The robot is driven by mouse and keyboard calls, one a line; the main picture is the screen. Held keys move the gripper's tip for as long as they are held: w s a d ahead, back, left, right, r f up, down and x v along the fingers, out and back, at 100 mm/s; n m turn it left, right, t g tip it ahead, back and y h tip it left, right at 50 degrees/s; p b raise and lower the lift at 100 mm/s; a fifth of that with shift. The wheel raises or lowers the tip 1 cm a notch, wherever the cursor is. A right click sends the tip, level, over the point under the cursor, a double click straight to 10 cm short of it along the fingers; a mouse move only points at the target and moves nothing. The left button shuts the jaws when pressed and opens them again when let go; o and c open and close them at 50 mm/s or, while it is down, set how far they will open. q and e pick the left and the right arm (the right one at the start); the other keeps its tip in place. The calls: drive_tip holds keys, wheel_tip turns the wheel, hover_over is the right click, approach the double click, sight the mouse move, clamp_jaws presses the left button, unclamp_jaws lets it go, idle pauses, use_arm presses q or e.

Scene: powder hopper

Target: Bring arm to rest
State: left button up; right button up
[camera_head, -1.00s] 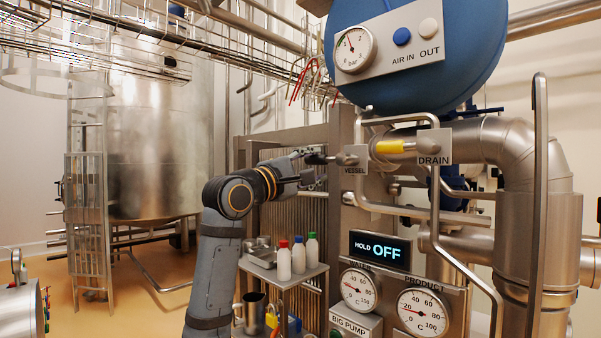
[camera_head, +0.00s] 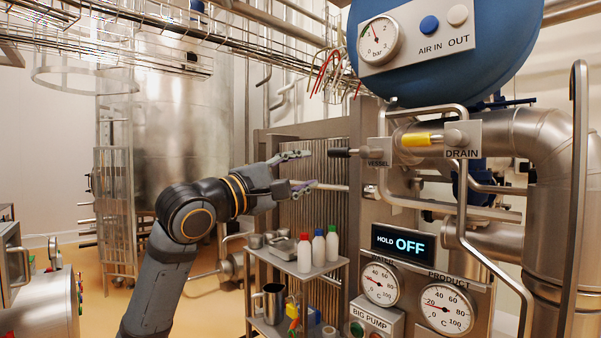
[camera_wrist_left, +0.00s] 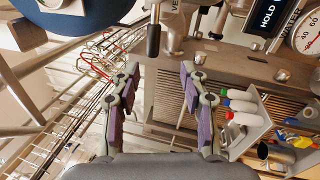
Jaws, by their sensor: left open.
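My left gripper (camera_head: 303,171) is open and empty in the head view, its two fingers apart in front of the ribbed plate pack. In the left wrist view its purple-padded fingers (camera_wrist_left: 156,95) are spread with nothing between them. The vessel valve's black handle (camera_head: 343,153) lies just right of the fingertips, with a visible gap. This handle also shows beyond the fingers in the left wrist view (camera_wrist_left: 153,41). The yellow drain handle (camera_head: 422,140) is further right. My right gripper is not in view.
A small shelf (camera_head: 318,270) with several bottles stands below my gripper. The blue tank (camera_head: 500,50) hangs at upper right. Steel pipes and a vertical rail (camera_head: 577,200) fill the right side. A metal pitcher (camera_head: 272,303) sits on the lower shelf. Open floor lies at left.

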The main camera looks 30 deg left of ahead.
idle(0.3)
